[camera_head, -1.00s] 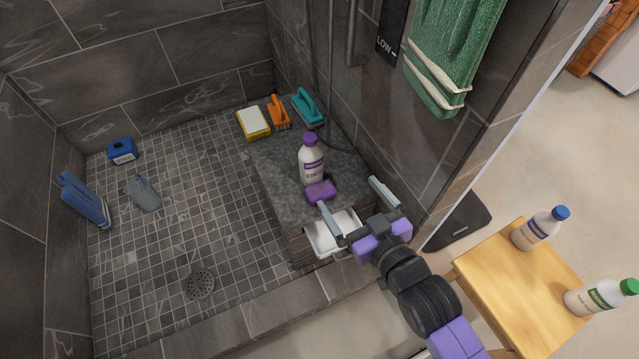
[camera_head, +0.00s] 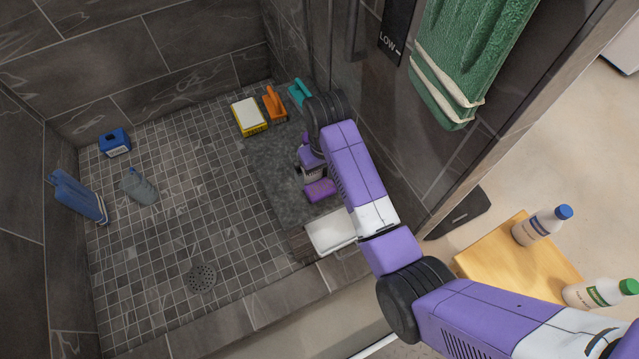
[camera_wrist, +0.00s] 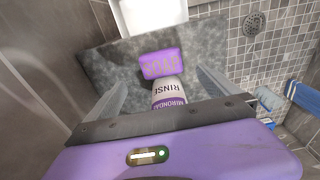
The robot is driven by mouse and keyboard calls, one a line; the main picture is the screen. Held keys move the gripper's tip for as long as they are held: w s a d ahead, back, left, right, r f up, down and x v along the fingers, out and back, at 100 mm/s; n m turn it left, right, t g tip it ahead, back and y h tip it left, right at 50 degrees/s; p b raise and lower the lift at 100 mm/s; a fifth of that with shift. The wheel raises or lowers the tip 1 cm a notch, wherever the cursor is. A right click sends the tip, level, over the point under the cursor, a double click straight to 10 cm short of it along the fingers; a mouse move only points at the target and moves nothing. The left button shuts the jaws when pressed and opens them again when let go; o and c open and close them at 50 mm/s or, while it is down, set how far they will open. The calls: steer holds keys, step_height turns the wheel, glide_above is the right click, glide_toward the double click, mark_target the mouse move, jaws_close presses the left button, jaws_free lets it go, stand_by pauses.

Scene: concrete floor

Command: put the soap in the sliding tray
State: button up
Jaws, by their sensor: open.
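The purple soap (camera_head: 319,190) lies on the grey stone bench (camera_head: 270,165), near its front edge. In the wrist view the soap (camera_wrist: 161,63) lies flat, lettered SOAP, ahead of and between my fingers. The white sliding tray (camera_head: 332,232) sticks out of the bench front, with its visible part empty; it also shows at the top of the wrist view (camera_wrist: 153,16). My gripper (camera_wrist: 161,80) is open and empty, with a finger on each side of the rinse bottle and soap. In the head view my arm hides it.
The white and purple rinse bottle (camera_head: 312,172) stands right behind the soap, partly hidden by my arm. A yellow box (camera_head: 249,117), an orange brush (camera_head: 274,104) and a teal brush (camera_head: 299,93) are at the back. A wooden stool (camera_head: 510,262) stands right.

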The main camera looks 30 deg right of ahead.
mark_target(323, 193)
steer(key=shift+s+g, duration=0.3)
steer(key=shift+s, duration=0.35)
steer(key=shift+s+f, duration=0.15)
steer(key=shift+s, duration=0.05)
steer(key=f+b, duration=0.1)
steer(key=f, duration=0.2)
steer(key=f+b, duration=0.1)
steer(key=f, duration=0.3)
steer(key=shift+w+a+f, duration=0.15)
steer(key=shift+w+f, duration=0.05)
steer(key=shift+f, duration=0.1)
steer(key=c, duration=1.6)
steer(key=shift+r, duration=0.1)
steer(key=shift+c, duration=0.2)
steer(key=shift+r, duration=0.1)
